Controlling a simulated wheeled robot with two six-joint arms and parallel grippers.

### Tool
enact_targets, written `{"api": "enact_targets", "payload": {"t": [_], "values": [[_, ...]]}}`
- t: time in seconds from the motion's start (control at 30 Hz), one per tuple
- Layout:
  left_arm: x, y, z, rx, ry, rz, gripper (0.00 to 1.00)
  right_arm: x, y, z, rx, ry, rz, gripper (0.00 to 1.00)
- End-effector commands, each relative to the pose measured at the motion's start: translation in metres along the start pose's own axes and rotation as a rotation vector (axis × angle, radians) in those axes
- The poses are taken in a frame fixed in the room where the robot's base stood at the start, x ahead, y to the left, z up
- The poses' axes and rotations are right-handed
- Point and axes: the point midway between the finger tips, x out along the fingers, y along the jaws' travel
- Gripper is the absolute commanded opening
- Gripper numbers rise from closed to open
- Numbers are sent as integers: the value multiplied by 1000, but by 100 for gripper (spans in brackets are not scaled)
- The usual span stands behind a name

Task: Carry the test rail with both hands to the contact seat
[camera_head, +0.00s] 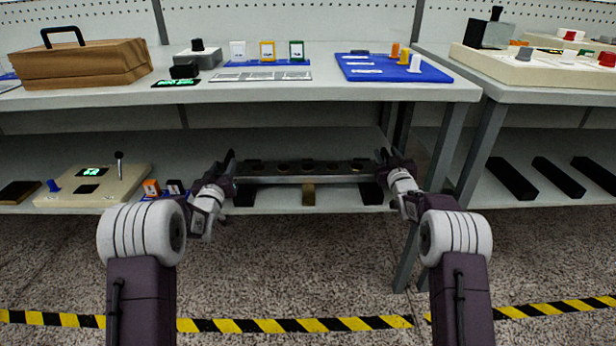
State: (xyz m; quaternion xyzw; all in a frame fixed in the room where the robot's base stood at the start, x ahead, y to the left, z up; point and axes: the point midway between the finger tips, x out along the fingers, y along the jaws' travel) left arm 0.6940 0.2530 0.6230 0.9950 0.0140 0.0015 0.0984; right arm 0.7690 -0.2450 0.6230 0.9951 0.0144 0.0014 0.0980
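The test rail (308,179), a long grey metal bar with several round holes along its top, lies level across the lower shelf area. I cannot tell for certain which fixture is the contact seat.
The upper table (300,96) overhangs behind the rail. A beige device (95,187) stands on the lower shelf at left. Several black bars (512,178) lie on the right lower shelf, past a table leg (480,150). The speckled floor in front is clear, with a striped line.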

Motion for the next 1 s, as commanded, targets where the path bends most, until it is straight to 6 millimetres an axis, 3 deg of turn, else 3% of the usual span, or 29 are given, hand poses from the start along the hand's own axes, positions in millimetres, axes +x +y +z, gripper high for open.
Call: {"api": "enact_targets", "payload": {"t": [0.17, 0.53, 0.9, 1.0], "values": [[0, 0, 0, 0, 0, 0, 38, -10, 0, 0, 1, -1, 0, 38], [0, 0, 0, 0, 0, 0, 38, -68, 0, 0, 0, -1, 1, 38], [0, 0, 0, 0, -1, 0, 38, -76, 0, 0, 0, -1, 0, 38], [-7, 4, 0, 7, -62, -16, 38, -83, -3, -1, 12, -63, -2, 38]]}}
